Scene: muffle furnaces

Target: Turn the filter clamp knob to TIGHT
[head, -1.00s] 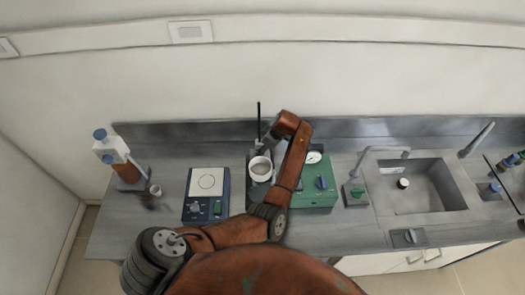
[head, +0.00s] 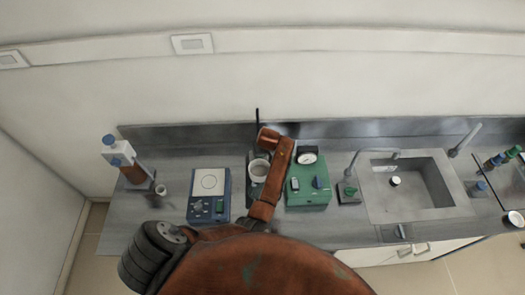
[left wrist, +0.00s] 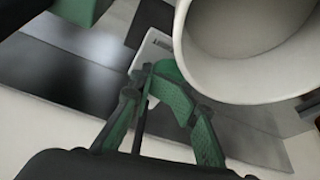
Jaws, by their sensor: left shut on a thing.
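The white filter cup (head: 259,170) stands on a dark stand with an upright black rod (head: 257,117) in the head view. The cup's round mouth (left wrist: 255,40) fills the upper right of the left wrist view. My left arm passes just right of the cup and hides the clamp area and its own gripper in the head view. In the left wrist view my left gripper (left wrist: 168,112) is shut on a green piece, apparently the clamp knob (left wrist: 172,88), below the cup. A white label (left wrist: 152,48) lies beyond it; its text is unreadable. The knob's setting cannot be told.
A green box with a gauge (head: 308,185) stands close right of my arm. A blue device with a round plate (head: 208,196) is to the left, then a bottle dispenser (head: 126,160). A sink (head: 440,190) with a tap is on the right.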

